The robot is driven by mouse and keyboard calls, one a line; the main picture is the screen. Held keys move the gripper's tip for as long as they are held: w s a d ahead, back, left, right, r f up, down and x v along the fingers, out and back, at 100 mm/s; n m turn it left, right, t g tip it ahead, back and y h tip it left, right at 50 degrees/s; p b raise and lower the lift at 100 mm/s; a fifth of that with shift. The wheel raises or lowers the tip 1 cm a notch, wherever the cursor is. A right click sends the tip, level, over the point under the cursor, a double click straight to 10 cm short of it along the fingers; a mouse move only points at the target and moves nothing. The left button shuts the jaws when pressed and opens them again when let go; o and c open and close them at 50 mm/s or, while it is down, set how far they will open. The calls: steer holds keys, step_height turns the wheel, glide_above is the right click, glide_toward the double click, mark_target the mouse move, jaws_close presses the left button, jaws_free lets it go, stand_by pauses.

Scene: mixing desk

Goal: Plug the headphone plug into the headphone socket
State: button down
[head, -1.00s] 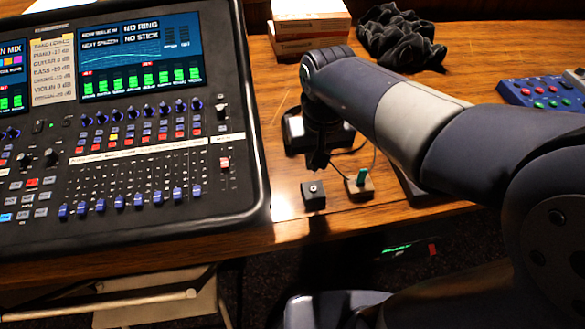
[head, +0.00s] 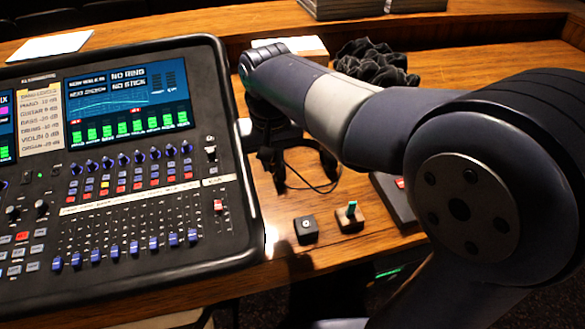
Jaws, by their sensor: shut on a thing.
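The headphone socket looks to be the hole in the top of a small black box (head: 306,229) on the bare desk, right of the mixer's lower right corner. In the head view my gripper (head: 273,172) points down behind and left of this box, apart from it. It is shut on what looks like the headphone plug, dark and mostly hidden between the fingers. A thin black cable (head: 318,188) loops from the gripper to the right. The dark headphones or their stand, behind the gripper, are partly hidden by my arm.
The big mixing desk (head: 130,160) fills the left. A black crumpled cloth (head: 375,65) lies at the back. The desk's front edge is close below the box.

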steer(key=w+a+r+p, duration=0.4)
steer(key=w+a+p, duration=0.3)
steer(key=a, duration=0.1)
steer(key=w+a+r+p, duration=0.5)
steer(key=w+a+p, duration=0.2)
steer(key=a, duration=0.1)
steer(key=f+b, duration=0.1)
steer(key=f, duration=0.3)
steer(key=f+b, duration=0.2)
steer(key=f, duration=0.2)
steer(key=shift+w+a+f, duration=0.15)
steer(key=shift+a+f, duration=0.05)
steer(key=shift+f, duration=0.05)
steer(key=shift+w+f, duration=0.1)
steer(key=shift+f, duration=0.6)
steer(key=shift+f, duration=0.1)
steer(key=shift+f, duration=0.35)
steer(key=shift+f, duration=0.25)
stand_by(1.3)
steer(key=c, duration=1.4)
jaws_free()
steer(key=shift+r, duration=0.1)
steer(key=r, duration=0.7)
steer(key=s+r+b, duration=0.1)
steer(key=r, duration=0.2)
steer(key=shift+d+r, duration=0.1)
steer(key=shift+r, duration=0.25)
